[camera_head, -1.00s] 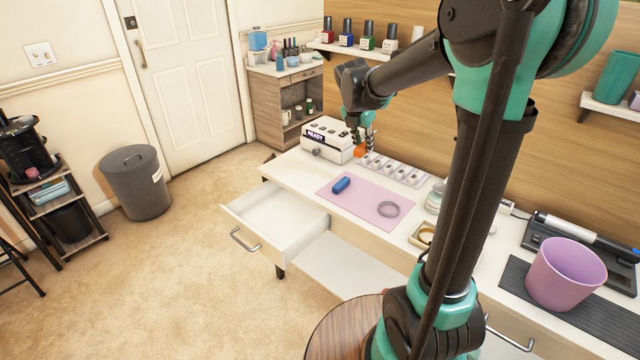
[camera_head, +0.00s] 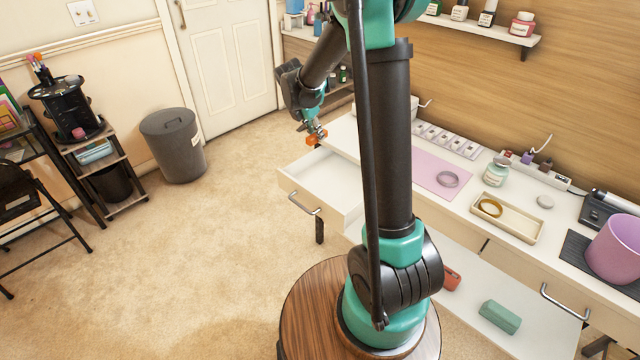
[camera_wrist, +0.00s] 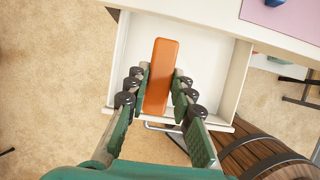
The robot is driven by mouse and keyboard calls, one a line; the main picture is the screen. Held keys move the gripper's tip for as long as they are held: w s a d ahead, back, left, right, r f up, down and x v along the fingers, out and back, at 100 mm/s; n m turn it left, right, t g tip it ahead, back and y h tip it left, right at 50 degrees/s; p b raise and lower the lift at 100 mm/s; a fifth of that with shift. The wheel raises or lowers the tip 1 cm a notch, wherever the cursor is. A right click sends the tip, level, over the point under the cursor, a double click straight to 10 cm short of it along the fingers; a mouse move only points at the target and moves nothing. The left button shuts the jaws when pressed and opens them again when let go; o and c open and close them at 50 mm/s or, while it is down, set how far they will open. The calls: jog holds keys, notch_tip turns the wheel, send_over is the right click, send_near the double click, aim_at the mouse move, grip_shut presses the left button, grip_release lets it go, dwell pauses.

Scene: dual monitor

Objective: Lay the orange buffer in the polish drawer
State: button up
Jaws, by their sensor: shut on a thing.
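The orange buffer (camera_wrist: 161,76) is an oblong block held between the fingers of my gripper (camera_wrist: 160,82) in the wrist view. In the head view my gripper (camera_head: 314,132) holds the orange buffer (camera_head: 316,139) in the air near the far left end of the desk. The open drawer (camera_head: 322,186) at the desk's left end is white inside. In the wrist view the drawer (camera_wrist: 117,65) lies beneath the buffer, with its floor looking empty where it shows. My arm hides part of the desk.
A tray (camera_head: 510,219) and a purple bin (camera_head: 613,250) stand to the right. Below, a shelf holds a green case (camera_head: 500,317). A grey trash can (camera_head: 174,146) stands on open carpet.

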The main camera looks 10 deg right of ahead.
aim_at(318, 182)
notch_tip(318, 182, down, 20)
jog(key=shift+a+r, duration=0.1)
dwell(0.5)
jog(key=o, duration=0.8)
jog(key=shift+o, duration=0.2)
jog(key=v, duration=1.1)
jog(key=s+d+r+m+y, duration=0.1)
jog(key=s+d+r+m, duration=0.25)
jog(key=s+m, duration=0.25)
jog(key=s+d+r+m+y, duration=0.1)
jog(key=s+d+r+m, duration=0.1)
jog(key=s+r+m, duration=0.4)
jog(key=s+d+f+m+t+y, duration=0.1)
jog(key=s+d+f+m, duration=0.1)
jog(key=s+m, duration=1.1)
jog(key=s+f, duration=0.1)
jog(key=s, duration=0.2)
jog(key=shift+d+t+y, duration=0.25)
jog(key=shift+t+y, duration=0.05)
